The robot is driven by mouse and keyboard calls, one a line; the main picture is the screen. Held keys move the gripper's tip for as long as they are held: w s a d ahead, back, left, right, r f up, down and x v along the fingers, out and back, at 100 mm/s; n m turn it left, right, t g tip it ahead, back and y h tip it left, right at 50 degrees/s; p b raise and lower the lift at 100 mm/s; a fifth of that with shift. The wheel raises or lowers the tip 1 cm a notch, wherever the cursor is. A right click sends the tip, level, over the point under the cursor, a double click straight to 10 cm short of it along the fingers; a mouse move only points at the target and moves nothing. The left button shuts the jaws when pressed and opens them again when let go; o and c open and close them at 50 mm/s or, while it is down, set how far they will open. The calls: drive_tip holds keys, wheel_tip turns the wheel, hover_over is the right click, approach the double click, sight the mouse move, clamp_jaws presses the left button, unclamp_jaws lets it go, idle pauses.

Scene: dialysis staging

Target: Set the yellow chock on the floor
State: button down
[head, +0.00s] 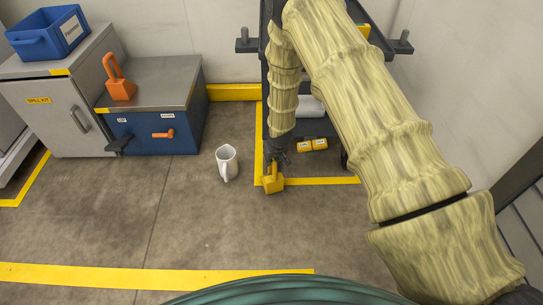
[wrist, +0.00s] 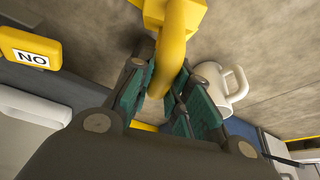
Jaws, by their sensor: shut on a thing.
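The yellow chock (head: 273,185) hangs by its loop handle below my gripper (head: 272,160), at the left front of the dark cart. In the wrist view the chock's body (wrist: 172,12) is at the top and its handle runs down between the two green-padded fingers of my gripper (wrist: 165,88). The fingers are shut on the handle. The chock is close above or at the floor (head: 200,225); I cannot tell whether it touches. My arm hides part of the cart behind it.
A white jug (head: 227,162) stands on the floor left of the chock; it also shows in the wrist view (wrist: 212,88). A blue chest (head: 150,130) carries an orange handled object (head: 118,80). Open floor lies in front.

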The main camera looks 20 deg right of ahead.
drive_tip(key=shift+f, duration=0.6)
idle(0.6)
drive_tip(key=c, duration=1.3)
unclamp_jaws()
drive_tip(key=shift+o, duration=0.2)
drive_tip(key=v, duration=1.2)
drive_tip(key=s+f+g+p, duration=0.1)
drive_tip(key=s+f, duration=0.5)
drive_tip(key=s, duration=0.6)
drive_tip(key=s+f+g, duration=0.1)
drive_tip(key=s+f, duration=0.4)
drive_tip(key=s, duration=0.6)
drive_tip(key=s+g+p, duration=0.1)
drive_tip(key=s+g, duration=0.1)
drive_tip(key=s, duration=1.9)
wheel_tip(320, 180, up, 37)
drive_tip(key=p, duration=3.8)
drive_tip(key=shift+a+r+m, duration=0.2)
drive_tip(key=shift+a+m, duration=0.05)
drive_tip(key=shift+m, duration=0.15)
